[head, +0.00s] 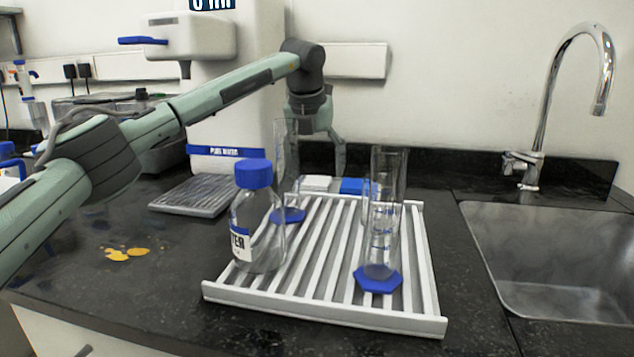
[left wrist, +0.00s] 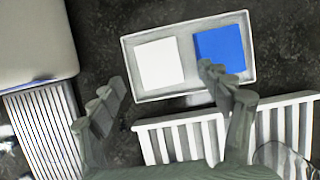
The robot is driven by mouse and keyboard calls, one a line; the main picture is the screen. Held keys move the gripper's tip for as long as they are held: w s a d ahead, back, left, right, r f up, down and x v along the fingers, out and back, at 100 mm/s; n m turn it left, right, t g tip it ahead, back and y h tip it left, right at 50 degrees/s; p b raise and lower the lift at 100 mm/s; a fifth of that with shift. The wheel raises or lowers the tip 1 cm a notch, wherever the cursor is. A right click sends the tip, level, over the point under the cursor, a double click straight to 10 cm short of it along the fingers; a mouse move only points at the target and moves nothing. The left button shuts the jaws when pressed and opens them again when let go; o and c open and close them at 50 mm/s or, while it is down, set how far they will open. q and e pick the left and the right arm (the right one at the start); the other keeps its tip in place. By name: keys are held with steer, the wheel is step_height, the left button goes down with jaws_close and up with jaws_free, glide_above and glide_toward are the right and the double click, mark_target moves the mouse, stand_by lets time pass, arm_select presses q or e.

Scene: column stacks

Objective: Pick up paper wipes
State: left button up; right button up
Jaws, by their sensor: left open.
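A shallow white tray (left wrist: 190,95) behind the rack holds a white square stack (left wrist: 160,63) and a blue square stack (left wrist: 220,50) side by side. These look like the wipes; I cannot tell which is paper. In the head view the white stack (head: 316,184) and the blue stack (head: 358,186) show low behind the rack, partly hidden. My left gripper (head: 317,160) hangs pointing down above the tray area, open and empty. In the left wrist view its fingers (left wrist: 167,90) are spread apart, at the near side of the stacks. My right gripper is not in view.
A slatted white rack (head: 325,315) holds a blue-capped bottle (head: 262,235) and two glass cylinders with blue bases (head: 378,281). A water dispenser with a drip grille (head: 195,197) stands left. A sink (head: 560,260) lies right. Orange spill (head: 122,254) marks the front left counter.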

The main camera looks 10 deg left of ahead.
mark_target(317, 181)
arm_select(q)
steer(key=x, duration=0.3)
steer(key=shift+r, duration=0.1)
steer(key=c, duration=0.7)
steer(key=shift+c, duration=0.7)
step_height(317, 181, up, 10)
